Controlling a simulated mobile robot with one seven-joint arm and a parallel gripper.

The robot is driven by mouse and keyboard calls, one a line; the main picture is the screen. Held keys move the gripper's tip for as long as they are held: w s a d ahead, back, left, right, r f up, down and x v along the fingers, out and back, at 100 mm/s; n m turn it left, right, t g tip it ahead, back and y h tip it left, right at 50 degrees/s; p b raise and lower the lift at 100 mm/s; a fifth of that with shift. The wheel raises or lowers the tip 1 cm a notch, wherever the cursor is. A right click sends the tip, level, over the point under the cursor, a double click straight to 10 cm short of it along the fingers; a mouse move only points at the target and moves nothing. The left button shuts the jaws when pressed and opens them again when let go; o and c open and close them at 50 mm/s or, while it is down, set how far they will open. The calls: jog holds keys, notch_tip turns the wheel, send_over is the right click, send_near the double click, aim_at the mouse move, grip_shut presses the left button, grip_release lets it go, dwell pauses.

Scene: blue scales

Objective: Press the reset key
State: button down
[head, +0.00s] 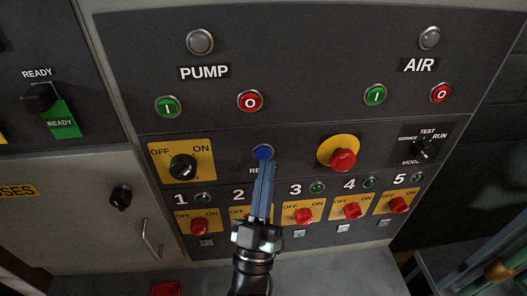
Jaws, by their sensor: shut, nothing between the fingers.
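The reset key is a round blue button (263,152) in the middle of the control panel, with a label below it that my gripper partly hides. My gripper (266,167) is shut and empty, its blue-grey fingers pointing up at the panel. In the head view the fingertips overlap the lower edge of the blue button. I cannot tell whether they touch it or whether the button is pushed in.
A yellow OFF/ON knob plate (181,160) is left of the button. A red emergency button (342,160) on yellow and a mode selector (422,148) are to its right. Red switches (303,215) line the row below. PUMP and AIR buttons (250,101) sit above.

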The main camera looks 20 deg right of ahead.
jog(key=s+p, duration=0.1)
jog(key=s, duration=0.1)
jog(key=s+a, duration=0.1)
jog(key=s, duration=0.1)
jog(key=shift+s+a+p, duration=0.2)
jog(key=shift+s+p, duration=0.15)
jog(key=shift+s, duration=0.05)
jog(key=shift+w, duration=0.1)
dwell(0.7)
notch_tip(320, 180, up, 21)
jog(key=n+t+y+b, duration=0.2)
jog(key=n+t+y, duration=0.25)
jog(key=y, duration=0.55)
send_over(232, 136)
jog(key=s+a, duration=0.4)
jog(key=a, duration=0.2)
jog(key=s+a+r+y, duration=0.2)
jog(key=s+r, duration=0.3)
jog(key=r, duration=0.3)
jog(key=s+a+r+m+y+b, duration=0.1)
jog(key=s+a+r+y, duration=0.1)
jog(key=s+r, duration=0.3)
notch_tip(232, 136, up, 4)
jog(key=shift+s+a+r+t+y, duration=0.1)
jog(key=shift+s+a+t+y, duration=0.05)
jog(key=shift+a+t+y, duration=0.35)
